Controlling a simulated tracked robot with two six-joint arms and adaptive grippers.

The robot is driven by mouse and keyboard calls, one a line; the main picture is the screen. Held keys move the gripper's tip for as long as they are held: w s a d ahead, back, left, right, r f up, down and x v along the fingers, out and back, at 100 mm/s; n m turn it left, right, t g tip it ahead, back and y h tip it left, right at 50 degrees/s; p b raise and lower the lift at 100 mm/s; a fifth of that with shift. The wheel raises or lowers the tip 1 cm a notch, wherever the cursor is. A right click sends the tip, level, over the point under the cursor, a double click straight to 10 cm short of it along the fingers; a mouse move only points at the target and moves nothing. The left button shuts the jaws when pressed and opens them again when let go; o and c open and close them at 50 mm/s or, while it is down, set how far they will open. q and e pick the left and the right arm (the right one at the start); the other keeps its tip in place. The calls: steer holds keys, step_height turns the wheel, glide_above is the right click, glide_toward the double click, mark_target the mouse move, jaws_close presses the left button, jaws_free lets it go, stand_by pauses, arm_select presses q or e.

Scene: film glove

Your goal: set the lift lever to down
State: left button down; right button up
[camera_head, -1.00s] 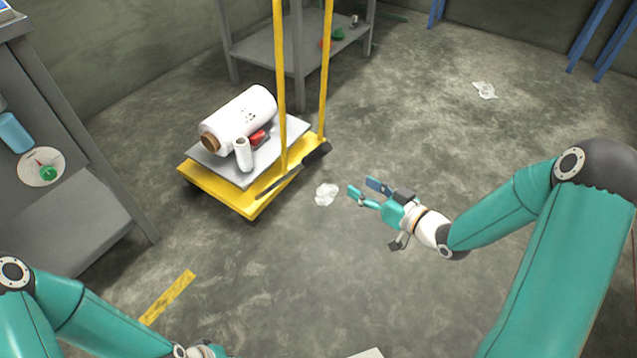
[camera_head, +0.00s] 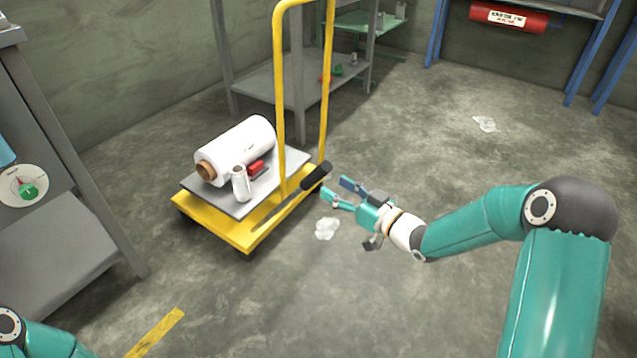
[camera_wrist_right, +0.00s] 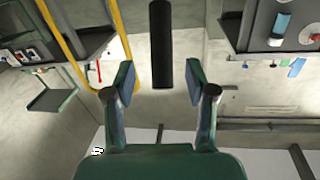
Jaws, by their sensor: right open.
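The lift lever's dark grip (camera_head: 316,177) sticks out from the right side of the yellow trolley (camera_head: 215,228), on a thin rod slanting up to the right. In the right wrist view the black lever grip (camera_wrist_right: 161,45) stands upright in the picture, its lower end between the fingertips with gaps on both sides. My right gripper (camera_head: 334,190) is open and empty, just right of the grip. The wrist view also shows the open jaws (camera_wrist_right: 160,82). My left gripper is outside the frame; only part of its arm shows at lower left.
A large white film roll (camera_head: 238,150), a small roll (camera_head: 241,184) and a red item (camera_head: 256,168) lie on the trolley. Its yellow handle frame (camera_head: 280,90) rises beside the lever. Crumpled film (camera_head: 326,229) lies below my right gripper. Floor to the right is mostly clear.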

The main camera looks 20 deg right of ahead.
mark_target(320, 178)
steer(key=b+x, duration=0.1)
steer(key=x, duration=0.5)
steer(key=shift+c, duration=0.4)
jaws_close()
